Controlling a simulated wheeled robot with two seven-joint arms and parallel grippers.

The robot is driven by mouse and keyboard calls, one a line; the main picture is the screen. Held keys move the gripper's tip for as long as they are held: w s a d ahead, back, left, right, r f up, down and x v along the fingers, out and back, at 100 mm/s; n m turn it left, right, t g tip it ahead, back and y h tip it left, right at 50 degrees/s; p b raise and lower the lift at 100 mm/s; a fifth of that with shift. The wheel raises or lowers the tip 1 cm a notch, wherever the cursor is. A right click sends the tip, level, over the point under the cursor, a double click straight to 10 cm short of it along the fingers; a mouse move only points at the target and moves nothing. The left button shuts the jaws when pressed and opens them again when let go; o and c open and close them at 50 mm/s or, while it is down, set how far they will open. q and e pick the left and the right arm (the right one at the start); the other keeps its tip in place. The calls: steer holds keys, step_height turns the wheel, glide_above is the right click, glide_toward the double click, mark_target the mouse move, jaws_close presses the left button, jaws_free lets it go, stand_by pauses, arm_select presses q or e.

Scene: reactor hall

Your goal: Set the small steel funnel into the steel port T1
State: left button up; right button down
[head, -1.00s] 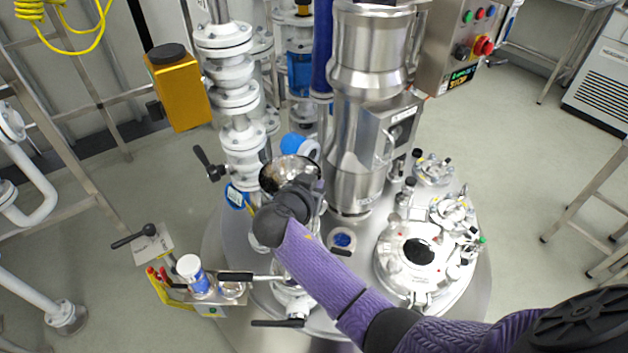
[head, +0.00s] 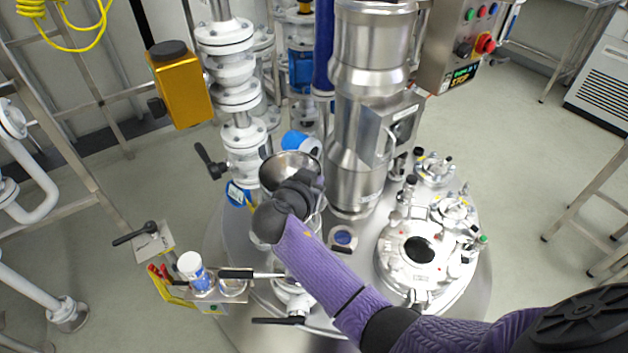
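The small steel funnel (head: 284,166) is in the middle of the head view, its wide bowl facing up and tilted slightly toward me. My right gripper (head: 309,184), dark grey on a purple-sleeved arm, is at the funnel's near right side and overlaps its rim. The fingertips are partly hidden against the funnel, so their grip cannot be made out clearly. The funnel's stem and the port under it are hidden behind my gripper and wrist; I cannot tell whether the funnel sits in a port. My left gripper is out of view.
A tall steel column (head: 362,120) stands right behind the funnel. White valve piping (head: 240,95) rises at the left. A round steel manway (head: 418,255) with an open hole is on the right of the vessel lid. A white-capped bottle (head: 194,270) stands on a side shelf.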

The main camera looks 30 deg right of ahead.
steer(key=shift+f+b, duration=0.65)
steer(key=shift+f, duration=0.2)
steer(key=shift+f+b, duration=0.85)
steer(key=shift+f, duration=0.05)
stand_by(0.3)
steer(key=shift+f+b, duration=0.6)
steer(key=shift+b, duration=0.05)
stand_by(0.4)
steer(key=c, duration=0.7)
jaws_free()
steer(key=shift+c, duration=0.2)
